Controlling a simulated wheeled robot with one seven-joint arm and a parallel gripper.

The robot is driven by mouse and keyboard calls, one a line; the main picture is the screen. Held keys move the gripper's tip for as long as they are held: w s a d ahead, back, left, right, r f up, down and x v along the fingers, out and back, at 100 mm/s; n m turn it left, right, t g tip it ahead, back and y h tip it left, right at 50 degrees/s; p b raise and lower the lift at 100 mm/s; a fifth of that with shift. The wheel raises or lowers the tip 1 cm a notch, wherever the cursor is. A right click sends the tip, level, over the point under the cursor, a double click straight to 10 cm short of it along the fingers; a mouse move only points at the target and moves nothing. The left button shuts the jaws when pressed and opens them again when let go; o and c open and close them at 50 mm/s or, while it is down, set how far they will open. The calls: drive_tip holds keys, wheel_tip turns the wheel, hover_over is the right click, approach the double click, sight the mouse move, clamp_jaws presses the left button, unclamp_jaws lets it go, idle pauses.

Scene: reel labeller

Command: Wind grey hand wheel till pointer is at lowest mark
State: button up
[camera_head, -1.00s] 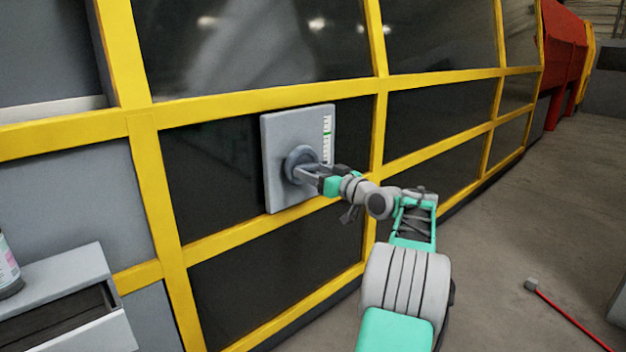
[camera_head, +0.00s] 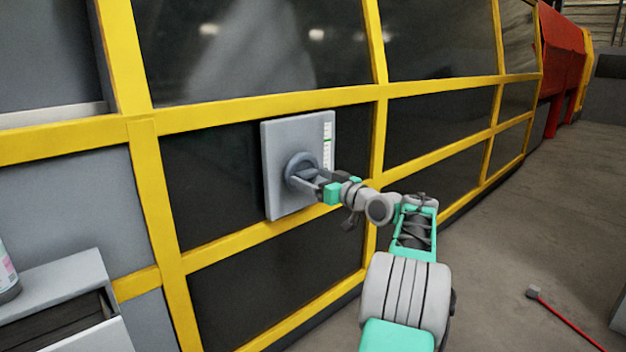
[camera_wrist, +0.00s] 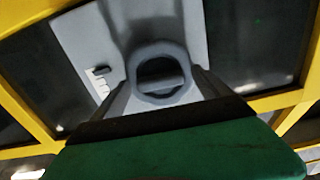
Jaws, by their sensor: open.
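The grey hand wheel (camera_head: 299,163) is on a light grey panel (camera_head: 276,200) fixed to the machine front. In the wrist view the wheel (camera_wrist: 158,50) is a round ring close in front of me.
Yellow frame bars (camera_head: 230,237) with dark glass panes surround the panel. A grey box (camera_head: 60,285) with an open slot and a bottle (camera_head: 6,272) stand at the lower left. A red-handled tool (camera_head: 565,317) lies on the open floor at the right.

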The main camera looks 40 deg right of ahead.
drive_tip(key=s+p, duration=0.2)
drive_tip(key=s, duration=0.5)
drive_tip(key=shift+s, duration=0.4)
drive_tip(key=shift+d, duration=0.1)
